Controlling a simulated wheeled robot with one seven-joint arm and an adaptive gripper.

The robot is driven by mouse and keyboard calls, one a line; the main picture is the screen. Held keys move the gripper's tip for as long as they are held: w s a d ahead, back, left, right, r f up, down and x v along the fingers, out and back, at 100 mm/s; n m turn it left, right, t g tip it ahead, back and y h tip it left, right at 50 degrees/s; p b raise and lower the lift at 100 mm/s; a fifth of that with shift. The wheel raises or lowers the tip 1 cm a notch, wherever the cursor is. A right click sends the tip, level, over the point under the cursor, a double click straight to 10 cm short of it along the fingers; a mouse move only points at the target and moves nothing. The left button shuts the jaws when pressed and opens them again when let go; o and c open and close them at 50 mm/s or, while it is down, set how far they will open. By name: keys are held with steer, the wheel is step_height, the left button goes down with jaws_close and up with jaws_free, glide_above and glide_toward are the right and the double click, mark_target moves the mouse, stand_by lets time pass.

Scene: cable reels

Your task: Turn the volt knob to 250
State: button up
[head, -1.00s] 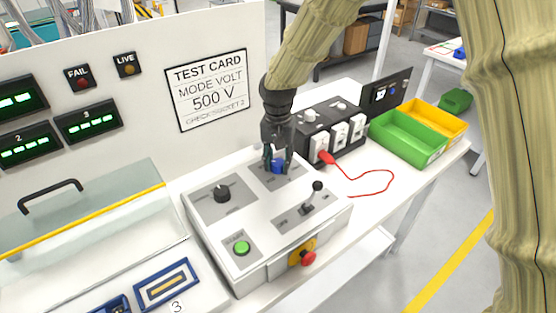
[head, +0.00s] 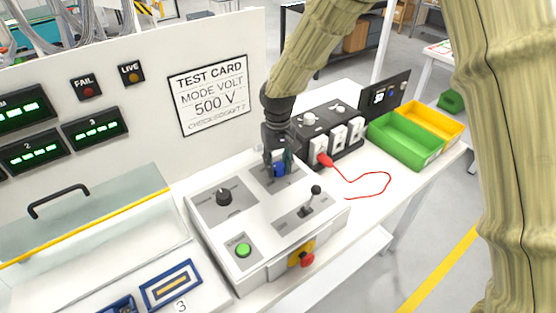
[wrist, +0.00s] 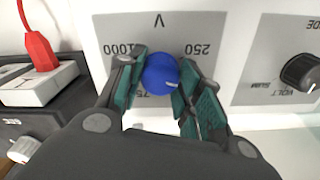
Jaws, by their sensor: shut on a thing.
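The blue volt knob (wrist: 161,74) sits on a grey plate (wrist: 105,35) marked V, with 1000 at left and 250 at right, upside down in the wrist view. A short white mark on the knob points right and slightly down, below the 250 label. The lower labels are partly hidden by my fingers. My gripper (wrist: 155,82) is shut on the knob, one finger on each side. In the head view my gripper (head: 279,164) reaches down onto the knob (head: 280,170) at the back of the white control box (head: 275,225).
A black mode knob (head: 223,197), a lever (head: 310,200), a green button (head: 243,250) and a red stop button (head: 307,260) are on the box. A red plug (head: 325,159) with its cable is close to my gripper. The test card (head: 208,95) reads 500 V.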

mark_target(278, 165)
steer(key=n+p, duration=0.1)
steer(key=n, duration=0.3)
steer(key=shift+r+n+p, duration=0.1)
steer(key=shift+n+p, duration=0.2)
steer(key=shift+p, duration=0.1)
steer(key=shift+n+p, duration=0.85)
steer(key=shift+n, duration=1.65)
steer(key=o, duration=1)
step_height(278, 165, up, 12)
steer(key=shift+f, duration=0.1)
